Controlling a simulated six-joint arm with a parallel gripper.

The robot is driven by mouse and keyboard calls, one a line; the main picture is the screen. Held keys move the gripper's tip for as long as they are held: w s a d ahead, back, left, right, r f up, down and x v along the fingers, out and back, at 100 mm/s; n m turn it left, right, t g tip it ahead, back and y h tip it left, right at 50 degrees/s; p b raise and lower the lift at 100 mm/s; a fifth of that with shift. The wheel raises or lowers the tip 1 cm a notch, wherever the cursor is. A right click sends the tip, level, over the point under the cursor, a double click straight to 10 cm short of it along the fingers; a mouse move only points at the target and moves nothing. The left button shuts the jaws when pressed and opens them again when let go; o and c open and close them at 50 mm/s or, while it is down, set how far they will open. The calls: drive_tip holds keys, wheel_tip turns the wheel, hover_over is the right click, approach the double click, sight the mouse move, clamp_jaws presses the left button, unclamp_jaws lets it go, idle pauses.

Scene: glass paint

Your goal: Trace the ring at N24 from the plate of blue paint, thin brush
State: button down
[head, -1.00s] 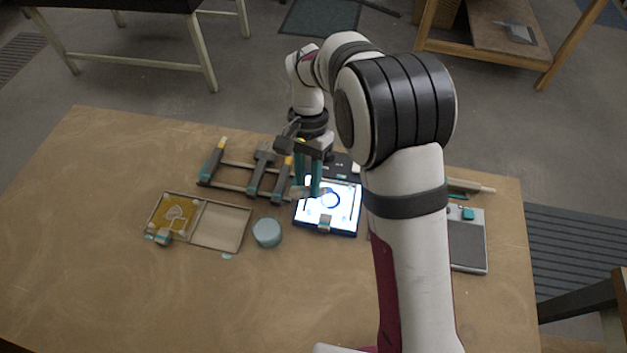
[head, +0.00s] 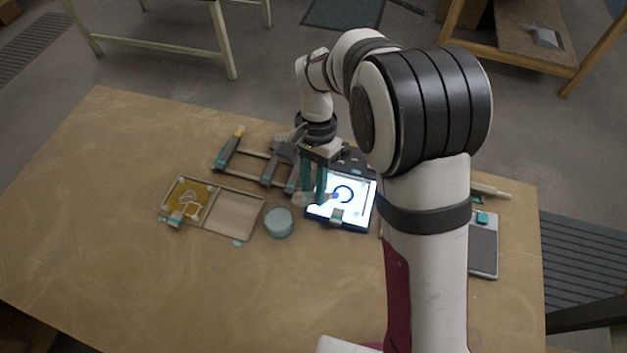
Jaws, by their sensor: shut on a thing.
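My gripper (head: 313,192), with teal fingers, is shut on a thin brush and hangs over the left part of a lit white panel (head: 356,212). The brush is mostly hidden by the fingers; a small blue spot, apparently its tip, shows at the ring's left side. The dark ring (head: 350,188) on the panel looks like an arc with its left side broken or covered. Whether the tip touches the glass I cannot tell. No label N24 can be read. I cannot make out which thing is the plate of blue paint.
A rack (head: 250,174) with tools stands left of my gripper. A round blue-grey pot (head: 278,223) stands left of the panel. A shallow tray (head: 234,215) with a gold compartment lies further left. A grey flat box (head: 484,250) is at right, beyond my arm. The front left table is clear.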

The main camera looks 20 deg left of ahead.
drive_tip(key=shift+s+d, duration=0.55)
drive_tip(key=shift+d, duration=0.1)
drive_tip(key=r, duration=0.3)
drive_tip(key=d+r, duration=0.1)
drive_tip(key=r, duration=0.1)
idle(0.3)
